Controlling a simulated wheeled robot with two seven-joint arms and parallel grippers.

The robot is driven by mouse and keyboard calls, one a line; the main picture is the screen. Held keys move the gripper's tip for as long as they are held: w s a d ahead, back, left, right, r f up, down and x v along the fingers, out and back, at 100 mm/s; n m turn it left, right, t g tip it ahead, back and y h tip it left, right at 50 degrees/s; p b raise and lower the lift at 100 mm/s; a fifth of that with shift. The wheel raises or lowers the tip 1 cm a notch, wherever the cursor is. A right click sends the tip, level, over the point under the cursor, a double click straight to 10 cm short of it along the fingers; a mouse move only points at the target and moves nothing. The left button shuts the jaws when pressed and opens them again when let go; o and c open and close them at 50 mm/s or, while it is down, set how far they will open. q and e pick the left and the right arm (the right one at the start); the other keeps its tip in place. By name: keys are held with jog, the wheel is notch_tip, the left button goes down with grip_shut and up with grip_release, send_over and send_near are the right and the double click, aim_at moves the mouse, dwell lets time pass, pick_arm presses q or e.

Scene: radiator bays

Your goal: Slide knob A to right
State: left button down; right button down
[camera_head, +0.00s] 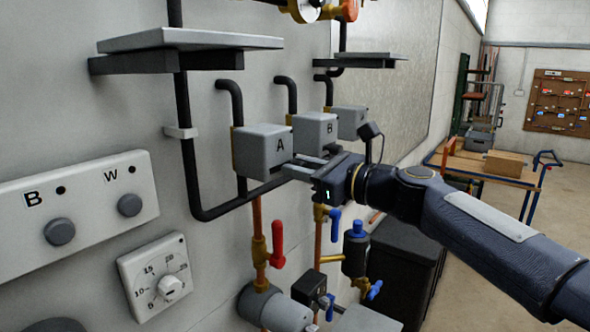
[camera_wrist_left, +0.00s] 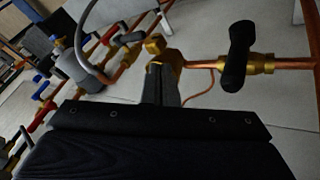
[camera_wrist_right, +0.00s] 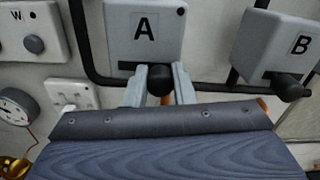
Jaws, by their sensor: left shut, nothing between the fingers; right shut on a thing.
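The grey box marked A (camera_head: 258,152) is on the wall in the head view, and its front (camera_wrist_right: 124,28) fills the upper middle of the right wrist view. Black knob A (camera_wrist_right: 160,82) sticks out below the letter. My right gripper (camera_head: 301,167) is at the box, its two fingers (camera_wrist_right: 159,84) shut on the knob from either side. In the head view the knob is hidden by the fingers. My left gripper (camera_wrist_left: 161,82) shows only in the left wrist view, shut and empty, in front of copper pipes and brass fittings.
Box B (camera_head: 315,131) stands close beside A, with its own black knob (camera_wrist_right: 288,86). A black pipe (camera_head: 190,165) runs around A. A red-handled valve (camera_head: 277,243) is below. A grey shelf (camera_head: 190,40) juts out above.

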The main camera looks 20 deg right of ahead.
jog(key=c, duration=1.2)
grip_release()
jog(key=shift+w+d, duration=0.15)
jog(key=shift+d, duration=0.1)
jog(key=b+v, duration=0.2)
jog(key=v, duration=0.6)
jog(key=shift+a, duration=0.15)
jog(key=s+f+n+g+h, duration=0.2)
jog(key=s+f+n+g, duration=0.1)
jog(key=s+f+n, duration=0.5)
jog(key=s+a+f+n+g+h, duration=0.1)
jog(key=s+f+n+g+h, duration=0.1)
jog(key=s+f+n, duration=0.6)
jog(key=s+a+f+n+g+h, duration=0.1)
jog(key=s+f+n+g+h, duration=0.2)
jog(key=s+f+n, duration=0.5)
notch_tip(320, 180, down, 10)
jog(key=shift+r+n+g, duration=0.15)
jog(key=shift+n+g, duration=0.15)
jog(key=shift+n, duration=0.2)
